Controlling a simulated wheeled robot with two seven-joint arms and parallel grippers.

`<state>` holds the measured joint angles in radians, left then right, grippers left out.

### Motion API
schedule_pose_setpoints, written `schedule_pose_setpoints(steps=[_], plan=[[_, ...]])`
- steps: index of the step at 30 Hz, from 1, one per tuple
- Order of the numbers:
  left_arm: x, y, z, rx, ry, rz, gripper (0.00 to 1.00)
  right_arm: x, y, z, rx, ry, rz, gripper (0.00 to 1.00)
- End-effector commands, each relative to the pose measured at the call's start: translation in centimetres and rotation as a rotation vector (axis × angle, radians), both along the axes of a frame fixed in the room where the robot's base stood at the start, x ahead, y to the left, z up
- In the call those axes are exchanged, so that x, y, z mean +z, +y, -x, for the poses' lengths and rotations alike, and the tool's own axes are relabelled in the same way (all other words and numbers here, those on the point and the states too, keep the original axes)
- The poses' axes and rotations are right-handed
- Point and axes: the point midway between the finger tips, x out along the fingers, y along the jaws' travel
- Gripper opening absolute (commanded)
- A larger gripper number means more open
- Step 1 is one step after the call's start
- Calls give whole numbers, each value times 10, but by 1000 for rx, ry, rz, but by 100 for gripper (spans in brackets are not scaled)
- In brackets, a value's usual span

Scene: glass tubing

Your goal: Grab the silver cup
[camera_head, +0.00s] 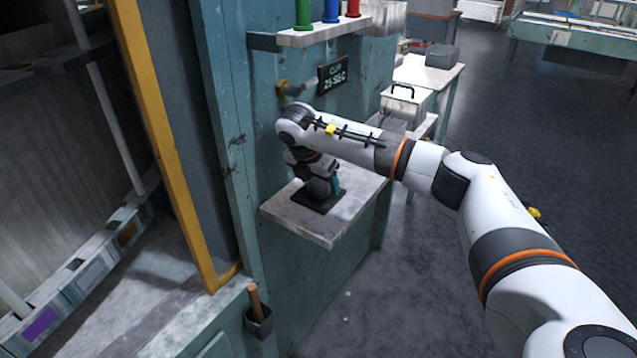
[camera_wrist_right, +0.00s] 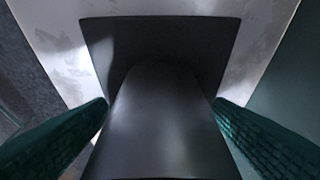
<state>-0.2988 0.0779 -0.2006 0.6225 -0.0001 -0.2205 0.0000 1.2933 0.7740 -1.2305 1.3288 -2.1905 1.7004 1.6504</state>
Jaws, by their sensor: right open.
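The silver cup (camera_wrist_right: 165,125) looks dark grey and smooth in the right wrist view, filling the middle. It stands on a black square mat (camera_wrist_right: 100,38). My right gripper (camera_wrist_right: 162,104) is open, with one green ridged finger on each side of the cup. I cannot tell whether either finger touches it. In the head view the right gripper (camera_head: 325,187) points down at the mat on a small wall shelf (camera_head: 288,213). A rounded grey part of the cup (camera_head: 317,189) shows there, partly hidden by the gripper. My left gripper is not in view.
A teal wall (camera_head: 268,118) stands right behind the shelf, with a black sign (camera_head: 333,75) and an upper shelf (camera_head: 322,33) holding green, blue and red items. A small holder with a wooden handle (camera_head: 254,301) hangs at the lower left. Open floor lies to the right.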

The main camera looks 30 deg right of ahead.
Motion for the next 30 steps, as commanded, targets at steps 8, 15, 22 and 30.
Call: schedule_pose_setpoints(steps=[8, 15, 22, 30], plan=[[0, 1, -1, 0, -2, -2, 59, 0, 0, 0, 0, 0, 0, 44], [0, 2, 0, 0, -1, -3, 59, 1, 0, 0, 0, 0, 0, 21], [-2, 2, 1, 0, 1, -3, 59, 5, 1, 0, 0, -1, 0, 21], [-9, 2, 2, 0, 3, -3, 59, 35, 1, -1, 2, -5, -1, 21]])
